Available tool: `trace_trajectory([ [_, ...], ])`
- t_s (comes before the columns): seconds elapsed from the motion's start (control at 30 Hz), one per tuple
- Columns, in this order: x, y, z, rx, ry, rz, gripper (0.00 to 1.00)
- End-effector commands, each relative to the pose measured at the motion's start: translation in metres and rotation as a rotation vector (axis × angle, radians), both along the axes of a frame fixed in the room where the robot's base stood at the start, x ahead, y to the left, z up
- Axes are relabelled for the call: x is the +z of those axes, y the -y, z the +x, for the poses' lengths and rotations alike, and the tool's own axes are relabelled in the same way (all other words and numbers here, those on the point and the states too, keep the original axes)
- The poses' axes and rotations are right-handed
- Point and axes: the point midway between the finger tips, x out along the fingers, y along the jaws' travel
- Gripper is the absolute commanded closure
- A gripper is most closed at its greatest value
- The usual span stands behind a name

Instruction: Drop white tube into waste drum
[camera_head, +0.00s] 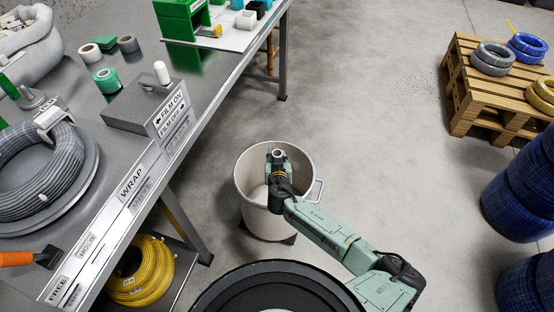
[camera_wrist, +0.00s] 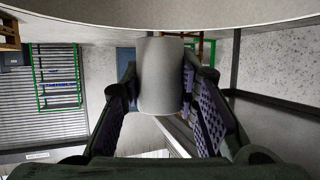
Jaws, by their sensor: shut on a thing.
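The waste drum (camera_head: 262,222) is an open, pale round bin with a side handle, standing on the floor right of the bench in the head view. The end of my arm appears over its opening there, with the fingers mostly hidden. In the wrist view, my gripper (camera_wrist: 158,88) is shut on the white tube (camera_wrist: 161,70), a plain short cylinder held between the two padded fingers. A pale curved surface, which looks like the drum (camera_wrist: 160,12), runs across the top of that view. I cannot tell how high the tube is above the rim.
The steel workbench (camera_head: 225,92) fills the left, with a grey cable coil (camera_head: 40,185), a green tape roll (camera_head: 106,79) and a control box (camera_head: 150,108). A yellow coil (camera_head: 145,270) lies beneath. A pallet with coils (camera_head: 462,88) and blue spools (camera_head: 520,195) stand right. Floor between is clear.

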Motion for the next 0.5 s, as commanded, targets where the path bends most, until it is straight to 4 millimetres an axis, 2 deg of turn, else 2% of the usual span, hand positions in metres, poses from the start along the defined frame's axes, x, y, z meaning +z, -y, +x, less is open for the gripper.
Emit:
trace_trajectory([
  [0.03, -0.009, 0.0, 0.0, 0.001, -0.001, -0.002, 0.91],
  [0.3, -0.041, 0.0, 0.0, 0.001, -0.001, -0.003, 0.91],
  [0.5, -0.052, 0.0, -0.001, 0.001, 0.0, -0.002, 0.91],
])
